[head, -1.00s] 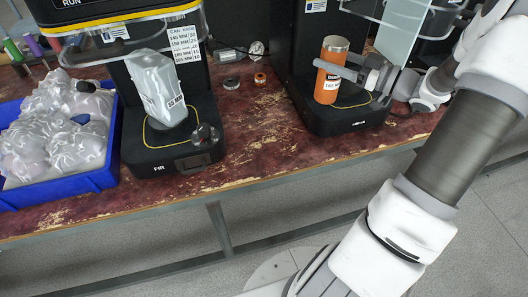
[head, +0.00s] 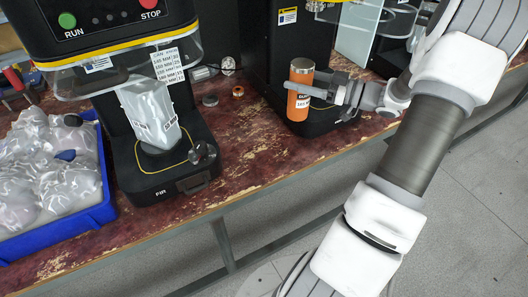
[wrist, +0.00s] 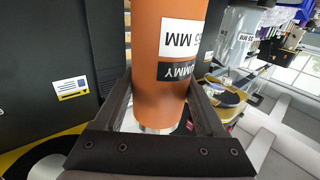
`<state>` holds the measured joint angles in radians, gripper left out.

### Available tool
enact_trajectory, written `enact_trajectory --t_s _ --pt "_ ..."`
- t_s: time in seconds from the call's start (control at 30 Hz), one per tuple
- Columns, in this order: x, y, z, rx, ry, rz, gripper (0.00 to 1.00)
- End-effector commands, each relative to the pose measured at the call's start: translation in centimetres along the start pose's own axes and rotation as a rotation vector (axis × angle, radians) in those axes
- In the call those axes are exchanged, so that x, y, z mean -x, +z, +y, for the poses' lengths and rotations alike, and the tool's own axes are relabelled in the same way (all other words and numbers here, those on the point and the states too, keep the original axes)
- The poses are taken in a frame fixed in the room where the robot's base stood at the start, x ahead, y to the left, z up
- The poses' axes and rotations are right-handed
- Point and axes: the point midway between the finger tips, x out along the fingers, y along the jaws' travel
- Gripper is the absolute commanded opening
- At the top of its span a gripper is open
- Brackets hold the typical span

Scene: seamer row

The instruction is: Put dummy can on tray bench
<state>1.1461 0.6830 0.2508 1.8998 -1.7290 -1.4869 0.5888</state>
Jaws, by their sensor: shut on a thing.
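The dummy can (head: 300,104) is an orange cylinder with a grey top and a white and black label. It is upright at the right machine on the bench in the head view. My gripper (head: 318,92) is shut on it from the right, near its upper part. In the wrist view the can (wrist: 150,88) appears upside down between both fingers of my gripper (wrist: 160,100), with its label facing the camera. I cannot tell whether its bottom touches the machine's base. No surface here is clearly marked as the tray bench.
A blue tray (head: 62,235) of wrapped items sits at the far left. Small rings (head: 238,91) lie between the machines. The worn red bench (head: 240,150) has open grey floor in front.

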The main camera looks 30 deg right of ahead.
Motion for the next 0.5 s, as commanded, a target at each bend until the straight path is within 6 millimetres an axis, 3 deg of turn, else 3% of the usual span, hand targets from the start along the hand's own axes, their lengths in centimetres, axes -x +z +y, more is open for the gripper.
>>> enact_trajectory --t_s 0.3,0.5 --pt "-2.9 4.4 -6.1 -0.005 -0.002 0.002 0.04" --pt "-4.5 6.4 -9.2 -0.003 -0.001 0.001 0.04"
